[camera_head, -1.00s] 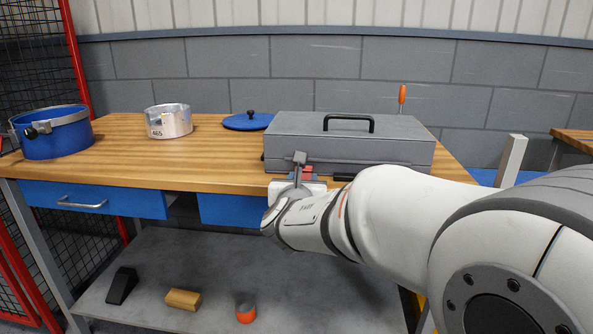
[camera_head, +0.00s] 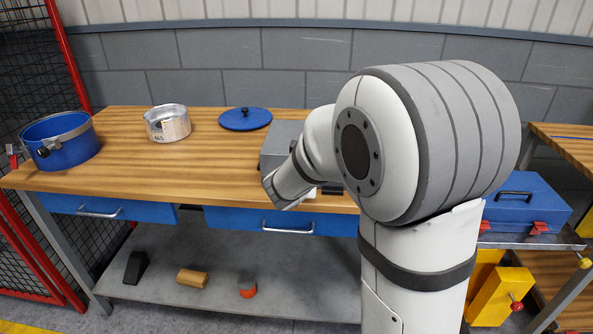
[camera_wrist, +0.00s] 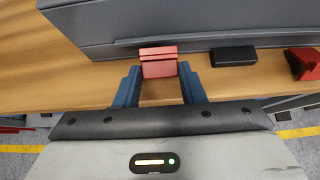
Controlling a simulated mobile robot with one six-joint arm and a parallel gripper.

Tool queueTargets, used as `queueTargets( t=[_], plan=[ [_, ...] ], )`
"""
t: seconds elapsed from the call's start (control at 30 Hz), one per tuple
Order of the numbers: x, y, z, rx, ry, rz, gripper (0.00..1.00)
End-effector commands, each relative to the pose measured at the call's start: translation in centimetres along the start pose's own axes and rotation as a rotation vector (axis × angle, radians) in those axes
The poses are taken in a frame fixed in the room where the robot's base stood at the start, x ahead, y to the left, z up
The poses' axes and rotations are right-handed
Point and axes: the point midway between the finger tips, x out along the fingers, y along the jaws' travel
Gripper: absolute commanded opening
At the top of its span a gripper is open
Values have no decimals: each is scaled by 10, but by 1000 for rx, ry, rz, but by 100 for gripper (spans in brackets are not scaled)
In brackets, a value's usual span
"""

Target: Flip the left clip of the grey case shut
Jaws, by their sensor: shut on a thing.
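The grey case (camera_head: 281,136) stands on the wooden workbench, mostly hidden behind my arm in the head view. In the wrist view, its grey front (camera_wrist: 110,30) runs across the top. Its left clip (camera_wrist: 158,62) is red and sits between the blue fingers of my gripper (camera_wrist: 160,82), which are shut on it. The clip stands out from the case front; I cannot tell whether it is latched. The right clip (camera_wrist: 302,62), also red, is at the right edge of the wrist view. My gripper's fingers are hidden in the head view.
A black block (camera_wrist: 233,56) juts out between the clips. A blue pot (camera_head: 60,142), a metal ring (camera_head: 168,124) and a blue lid (camera_head: 245,119) stand there. A blue case (camera_head: 525,205) is at the right.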

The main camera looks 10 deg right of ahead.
Motion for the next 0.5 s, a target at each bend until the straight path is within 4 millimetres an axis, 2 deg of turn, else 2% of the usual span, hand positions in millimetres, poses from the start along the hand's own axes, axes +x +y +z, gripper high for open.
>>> queueTargets(
  t=[0.03,0.5],
  plan=[
    [-5,1,8,-2,27,2,13],
    [-4,1,19,-2,216,2,13]
  ],
)
